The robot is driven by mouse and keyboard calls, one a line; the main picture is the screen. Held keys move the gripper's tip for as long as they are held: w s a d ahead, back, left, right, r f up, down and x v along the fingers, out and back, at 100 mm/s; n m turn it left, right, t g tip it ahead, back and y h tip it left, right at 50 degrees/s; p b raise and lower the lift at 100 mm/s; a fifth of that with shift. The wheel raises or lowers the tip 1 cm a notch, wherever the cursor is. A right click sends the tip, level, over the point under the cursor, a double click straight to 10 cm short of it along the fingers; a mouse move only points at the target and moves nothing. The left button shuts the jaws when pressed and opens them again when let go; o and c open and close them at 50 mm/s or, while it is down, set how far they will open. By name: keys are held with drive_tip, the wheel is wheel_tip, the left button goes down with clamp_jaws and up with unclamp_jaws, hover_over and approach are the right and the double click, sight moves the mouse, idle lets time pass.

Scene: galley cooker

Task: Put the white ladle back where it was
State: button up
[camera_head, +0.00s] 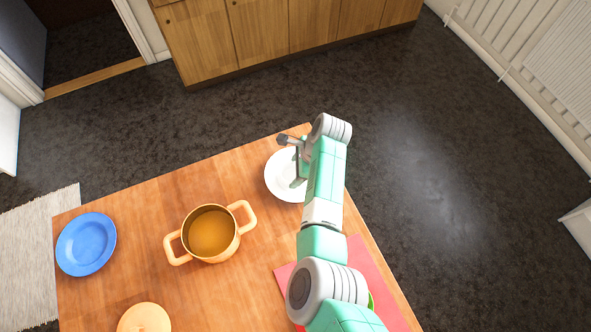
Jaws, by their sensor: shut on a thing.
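My gripper (298,179) is at the far end of my arm, over the white plate (279,182) near the table's far right corner. It is mostly hidden by my arm and looks small. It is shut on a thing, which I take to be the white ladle. I cannot make out the ladle's outline against the white plate. An orange pot (210,233) with two handles stands upright to the left of my gripper, with yellowish-brown contents or an inner floor showing.
A blue plate (86,244) lies at the table's left edge. A round yellow-orange thing (145,318) is at the bottom. A red mat (361,258) with something green lies partly under my arm. Bare wooden table (130,215) shows between the blue plate and the pot.

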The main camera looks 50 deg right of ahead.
drive_tip(key=o, duration=1)
drive_tip(key=p+v, duration=0.4)
drive_tip(key=v, duration=0.8)
drive_tip(key=shift+r, duration=0.15)
